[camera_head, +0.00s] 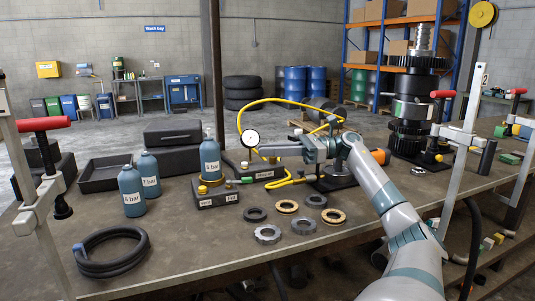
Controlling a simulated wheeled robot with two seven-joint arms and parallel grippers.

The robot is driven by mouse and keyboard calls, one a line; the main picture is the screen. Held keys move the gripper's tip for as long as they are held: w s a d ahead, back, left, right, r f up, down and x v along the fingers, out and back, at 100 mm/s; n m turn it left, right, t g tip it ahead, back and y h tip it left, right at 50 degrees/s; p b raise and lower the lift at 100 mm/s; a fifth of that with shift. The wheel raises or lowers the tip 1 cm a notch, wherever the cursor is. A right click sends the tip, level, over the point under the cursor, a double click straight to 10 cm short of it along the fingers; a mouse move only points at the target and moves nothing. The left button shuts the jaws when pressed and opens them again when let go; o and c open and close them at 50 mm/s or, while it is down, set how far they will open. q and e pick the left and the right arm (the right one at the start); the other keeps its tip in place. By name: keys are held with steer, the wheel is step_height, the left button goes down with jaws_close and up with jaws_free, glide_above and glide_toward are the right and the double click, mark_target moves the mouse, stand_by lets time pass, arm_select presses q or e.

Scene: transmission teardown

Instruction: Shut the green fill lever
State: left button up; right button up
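A small green piece (246,180), which looks like the fill lever, sits at the right side of the dark block (218,197) holding the upright 5 bar bottle (210,158). It is too small to tell whether it is open or shut. My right gripper (300,150) reaches in from the right and points left, above the bench and to the right of the lever. A grey bar-like part lies at its fingers beside the round gauge (250,138). I cannot tell whether the fingers grip it. My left gripper is not in view.
A yellow hose (290,101) loops around my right gripper. Two more blue bottles (132,192) stand left, behind a coiled black hose (110,250). Several rings (268,234) lie in front. The dark gear stack (410,100) stands right. The bench's front middle (200,250) is clear.

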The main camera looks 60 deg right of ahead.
steer(key=shift+w+a, duration=0.15)
steer(key=shift+a, duration=0.05)
jaws_close()
steer(key=w+a+f+n+g+h+p, duration=0.1)
steer(key=w+a+f+n+g+h, duration=0.1)
steer(key=w+a+n+g, duration=0.4)
steer(key=w+a+f+n+g+h+p, duration=0.1)
steer(key=w+a+n+g+h, duration=0.2)
steer(key=a+n, duration=0.5)
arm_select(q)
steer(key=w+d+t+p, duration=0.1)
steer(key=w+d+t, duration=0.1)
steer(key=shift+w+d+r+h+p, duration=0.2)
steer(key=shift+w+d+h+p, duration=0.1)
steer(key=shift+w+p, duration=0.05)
arm_select(e)
steer(key=s+d+r+n+g+h, duration=0.3)
steer(key=s+d+h, duration=0.3)
steer(key=h, duration=0.3)
steer(key=shift+s+d+r+n, duration=0.15)
steer(key=shift+s+r+n, duration=0.2)
steer(key=shift+s+n, duration=0.25)
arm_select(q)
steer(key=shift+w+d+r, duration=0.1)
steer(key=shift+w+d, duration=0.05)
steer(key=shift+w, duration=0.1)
arm_select(e)
steer(key=shift+f, duration=0.15)
